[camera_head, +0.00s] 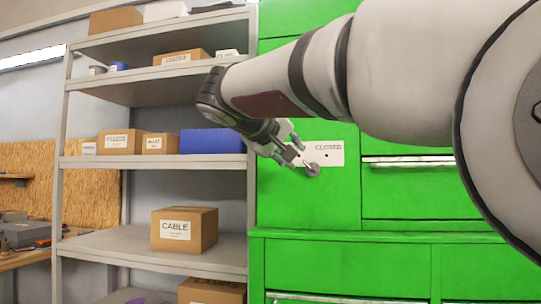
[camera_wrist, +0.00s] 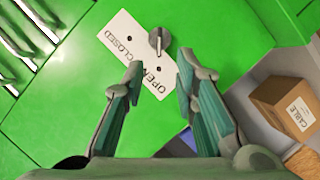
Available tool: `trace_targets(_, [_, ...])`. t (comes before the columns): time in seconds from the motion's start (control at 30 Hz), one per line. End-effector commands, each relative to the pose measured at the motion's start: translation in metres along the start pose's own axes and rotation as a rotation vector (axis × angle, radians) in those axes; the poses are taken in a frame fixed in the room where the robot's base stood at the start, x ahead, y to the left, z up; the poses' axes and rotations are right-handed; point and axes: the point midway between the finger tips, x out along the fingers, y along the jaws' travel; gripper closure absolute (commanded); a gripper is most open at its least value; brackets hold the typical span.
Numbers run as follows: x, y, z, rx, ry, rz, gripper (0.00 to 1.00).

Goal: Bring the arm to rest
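My gripper (camera_head: 294,147) is at the end of my outstretched arm, in front of the green cabinet (camera_head: 300,205). In the wrist view its two fingers (camera_wrist: 160,68) are apart with nothing between them. A grey metal knob (camera_wrist: 159,42) sits on a white plate (camera_wrist: 118,30) marked OPEN and CLOSED, just beyond the fingertips and apart from them. The head view also shows the knob (camera_head: 312,170) and the plate (camera_head: 334,150), with the word CLOSED legible. My gripper is close to the knob; my arm hides part of the cabinet.
A grey shelf unit (camera_head: 130,162) stands left of the cabinet, holding a blue bin (camera_head: 212,141) and several cardboard boxes, one marked CABLE (camera_head: 184,229). A cabinet drawer handle (camera_head: 408,162) is right of the plate. A workbench (camera_head: 25,258) is at far left.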

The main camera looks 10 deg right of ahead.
Motion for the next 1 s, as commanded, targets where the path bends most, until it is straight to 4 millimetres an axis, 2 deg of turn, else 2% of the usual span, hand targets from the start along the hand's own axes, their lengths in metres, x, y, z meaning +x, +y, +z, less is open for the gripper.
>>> trace_targets(0.4, [0.001,0.001,0.001,0.001,-0.002,-0.001,0.73])
trace_targets(0.47, [0.001,0.003,0.007,0.0,-0.014,-0.007,0.73])
trace_targets(0.53, [0.004,0.006,0.025,-0.001,-0.048,-0.025,0.73])
trace_targets(0.57, [0.004,0.008,0.037,-0.003,-0.07,-0.04,0.73])
trace_targets(0.67, [0.005,0.013,0.092,-0.008,-0.17,-0.104,0.73])
trace_targets(0.7, [0.003,0.013,0.119,-0.009,-0.218,-0.137,0.73])
trace_targets(0.77, [-0.002,0.012,0.161,-0.008,-0.29,-0.19,0.73])
trace_targets(0.8, [-0.008,0.011,0.189,-0.005,-0.336,-0.227,0.73])
trace_targets(0.87, [-0.018,0.007,0.229,0.003,-0.403,-0.28,0.73])
trace_targets(1.0, [-0.051,-0.01,0.319,0.032,-0.552,-0.408,0.73])
